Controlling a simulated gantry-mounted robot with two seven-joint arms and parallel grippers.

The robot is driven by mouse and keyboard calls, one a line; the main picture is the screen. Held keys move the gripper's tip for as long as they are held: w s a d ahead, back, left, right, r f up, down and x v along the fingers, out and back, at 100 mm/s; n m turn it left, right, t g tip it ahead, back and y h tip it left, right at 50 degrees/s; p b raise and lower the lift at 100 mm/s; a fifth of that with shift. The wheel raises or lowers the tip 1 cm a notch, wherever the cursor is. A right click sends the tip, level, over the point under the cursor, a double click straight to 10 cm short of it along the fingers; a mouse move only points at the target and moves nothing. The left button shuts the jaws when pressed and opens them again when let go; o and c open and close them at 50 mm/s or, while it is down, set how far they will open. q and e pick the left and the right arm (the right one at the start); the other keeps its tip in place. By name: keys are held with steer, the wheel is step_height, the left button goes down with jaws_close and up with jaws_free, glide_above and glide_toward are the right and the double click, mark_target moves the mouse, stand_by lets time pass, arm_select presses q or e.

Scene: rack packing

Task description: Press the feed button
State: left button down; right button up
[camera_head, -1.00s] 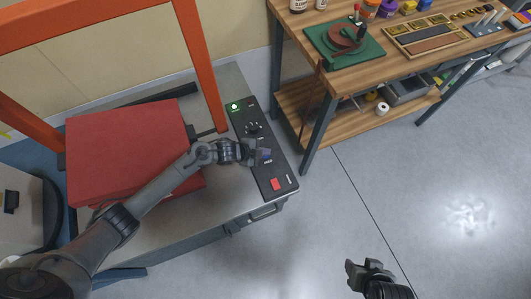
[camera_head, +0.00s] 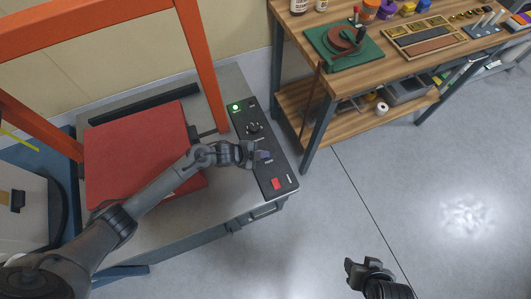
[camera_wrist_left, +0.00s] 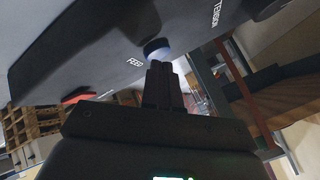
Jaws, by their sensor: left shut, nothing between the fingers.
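The dark control panel (camera_head: 262,145) lies along the right edge of the grey machine. My left gripper (camera_head: 262,155) is shut and empty over the panel's middle. In the left wrist view the round pale-blue feed button (camera_wrist_left: 157,48) stands out from the panel next to the word FEED. The shut fingertips (camera_wrist_left: 160,66) are right at the button and seem to meet it; whether it is pushed in I cannot tell. In the head view a bluish bit shows at the fingertips. My right gripper (camera_head: 361,268) hangs over the floor, away from the machine; its jaw gap is unclear.
A red block (camera_head: 135,150) lies on the machine under an orange frame (camera_head: 203,65). A wooden workbench (camera_head: 300,30) stands to the right. The floor is clear.

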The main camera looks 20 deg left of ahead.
arm_select(q)
steer(key=shift+w+d+r, duration=0.1)
steer(key=shift+w+r, duration=0.1)
steer(key=shift+r, duration=0.15)
step_height(320, 180, up, 5)
steer(key=p, duration=0.5)
stand_by(0.4)
stand_by(0.4)
